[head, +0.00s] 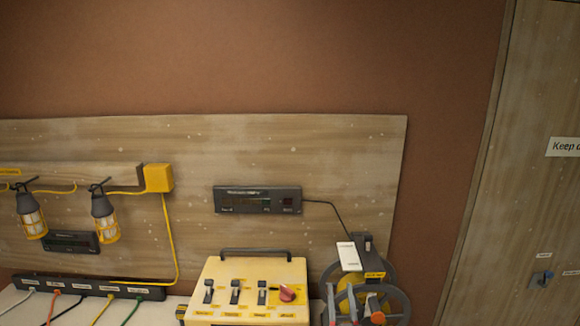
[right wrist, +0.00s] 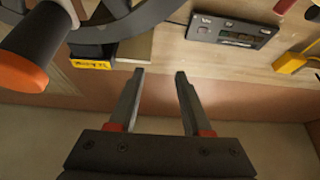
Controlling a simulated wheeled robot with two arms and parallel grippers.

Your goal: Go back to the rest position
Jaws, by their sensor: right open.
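My right gripper (right wrist: 160,74) is open and empty in the right wrist view, its two grey fingers apart with nothing between them. In the head view, what looks like its fingers (head: 341,292) shows low in the picture, in front of the hand wheel (head: 397,300). The wheel also shows at the upper left of the right wrist view (right wrist: 160,14), with a dark, orange-ended handle (right wrist: 28,62) near the gripper. I cannot tell whether gripper and wheel touch. My left gripper is not in view.
A yellow switch box (head: 245,275) with a red knob stands left of the wheel. A dark display (head: 257,200) hangs on the wooden board (head: 330,150). Two caged lamps hang at left above a cable strip (head: 90,287). A wooden panel (head: 530,180) stands at right.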

